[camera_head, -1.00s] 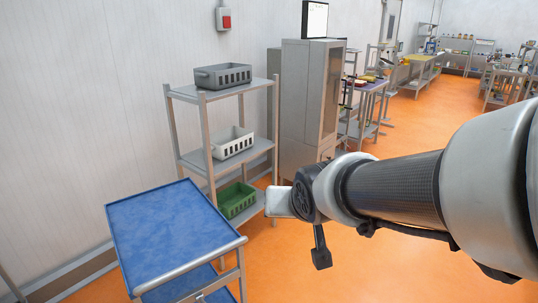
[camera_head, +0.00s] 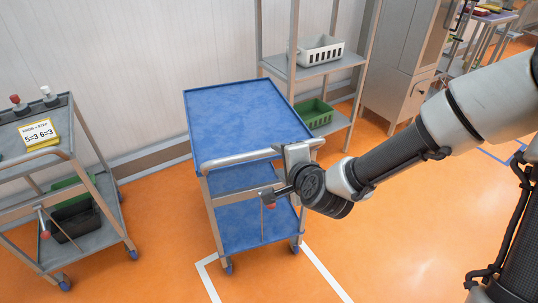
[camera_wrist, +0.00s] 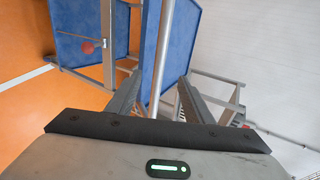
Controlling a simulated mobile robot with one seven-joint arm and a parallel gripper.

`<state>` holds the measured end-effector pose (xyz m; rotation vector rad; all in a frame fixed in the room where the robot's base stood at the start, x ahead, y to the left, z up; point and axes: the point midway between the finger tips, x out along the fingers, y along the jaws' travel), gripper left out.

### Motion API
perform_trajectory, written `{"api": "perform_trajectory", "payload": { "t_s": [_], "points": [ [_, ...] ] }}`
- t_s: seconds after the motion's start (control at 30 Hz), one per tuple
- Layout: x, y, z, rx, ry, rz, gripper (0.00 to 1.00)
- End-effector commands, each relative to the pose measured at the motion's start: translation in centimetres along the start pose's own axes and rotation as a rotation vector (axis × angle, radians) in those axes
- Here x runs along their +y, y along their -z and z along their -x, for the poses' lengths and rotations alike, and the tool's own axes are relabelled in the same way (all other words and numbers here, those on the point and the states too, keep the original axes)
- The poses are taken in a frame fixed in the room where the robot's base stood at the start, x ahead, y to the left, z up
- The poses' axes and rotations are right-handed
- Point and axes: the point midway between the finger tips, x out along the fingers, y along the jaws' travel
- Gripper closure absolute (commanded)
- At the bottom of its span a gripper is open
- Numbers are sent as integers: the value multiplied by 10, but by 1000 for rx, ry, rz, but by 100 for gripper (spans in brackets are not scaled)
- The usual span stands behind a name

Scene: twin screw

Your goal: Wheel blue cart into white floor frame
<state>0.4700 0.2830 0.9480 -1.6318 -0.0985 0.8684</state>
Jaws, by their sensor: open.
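The blue cart (camera_head: 235,110) has blue shelves, a grey tubular handle (camera_head: 240,158) on its near side and blue wheels. The white floor frame (camera_head: 325,272) shows as white lines on the orange floor, partly hidden by the cart. The cart's near wheels stand close to the frame's far end; most of the cart appears behind it. My gripper (camera_head: 288,158) is at the right part of the handle. In the wrist view, the open fingers of my gripper (camera_wrist: 160,98) lie on either side of the handle bar (camera_wrist: 161,55); contact is not clear.
A grey cart (camera_head: 70,155) with a yellow sign (camera_head: 40,134) and red and white knobs stands at left. A shelf rack (camera_head: 322,70) with a white crate (camera_head: 316,50) and a green crate (camera_head: 313,113) stands behind, beside a grey cabinet (camera_head: 400,70). Floor in front is clear.

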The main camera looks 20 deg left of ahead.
Motion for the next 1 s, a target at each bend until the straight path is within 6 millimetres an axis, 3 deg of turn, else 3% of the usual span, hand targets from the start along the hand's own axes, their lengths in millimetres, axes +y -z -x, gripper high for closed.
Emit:
{"api": "perform_trajectory", "payload": {
  "t_s": [0.3,0.5,0.93,1.0],
  "points": [
    [6,-1,-78,-1,0,3,53],
    [4,-1,-109,-1,-1,4,53],
    [1,0,-119,-1,-3,5,53],
    [1,0,-119,-1,-3,5,63]
  ]
}}
